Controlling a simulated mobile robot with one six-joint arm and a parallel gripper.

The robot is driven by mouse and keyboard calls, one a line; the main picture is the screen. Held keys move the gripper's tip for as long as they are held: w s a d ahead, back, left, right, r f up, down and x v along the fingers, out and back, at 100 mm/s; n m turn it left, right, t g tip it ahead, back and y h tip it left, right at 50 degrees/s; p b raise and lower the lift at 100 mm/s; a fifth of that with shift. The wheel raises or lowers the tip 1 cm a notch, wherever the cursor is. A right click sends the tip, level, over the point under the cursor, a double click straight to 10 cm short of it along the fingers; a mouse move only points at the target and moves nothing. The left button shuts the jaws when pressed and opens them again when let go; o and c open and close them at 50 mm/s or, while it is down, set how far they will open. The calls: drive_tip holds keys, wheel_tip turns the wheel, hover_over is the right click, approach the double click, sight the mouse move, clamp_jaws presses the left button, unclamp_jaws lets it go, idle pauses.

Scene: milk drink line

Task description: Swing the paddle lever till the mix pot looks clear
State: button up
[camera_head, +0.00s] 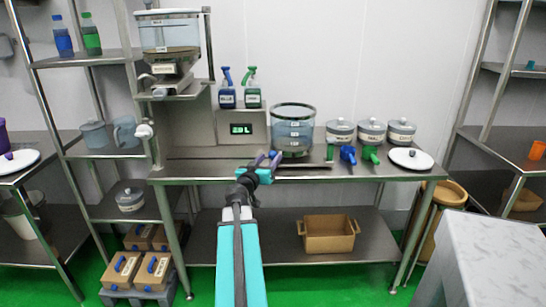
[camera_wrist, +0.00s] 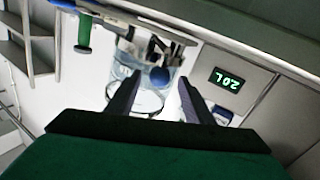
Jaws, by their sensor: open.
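The mix pot appears to be the clear round vessel (camera_head: 292,134) with a dark rim on the steel counter. It holds pale bluish, see-through liquid. It also shows, tilted, in the wrist view (camera_wrist: 117,70). A blue ball knob (camera_wrist: 160,77), likely the paddle lever's end, shows between my fingers in the wrist view. A dark bar (camera_head: 308,166) lies low in front of the vessel; I cannot tell if it joins the knob. My gripper (camera_head: 268,159) is open just left of the vessel's front. Its fingers (camera_wrist: 155,95) flank the knob in the picture; contact cannot be told.
A panel with a green-lit display (camera_head: 241,129) stands left of the vessel. Blue and green spray bottles (camera_head: 238,92) stand above it. Lidded pots (camera_head: 371,131), scoops (camera_head: 348,154) and a white plate (camera_head: 410,158) occupy the counter's right. A cardboard box (camera_head: 328,234) sits below.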

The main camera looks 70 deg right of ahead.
sight(271, 157)
drive_tip(key=shift+s+d, duration=0.1)
drive_tip(key=shift+d, duration=1.95)
clamp_jaws()
drive_tip(key=shift+d, duration=0.15)
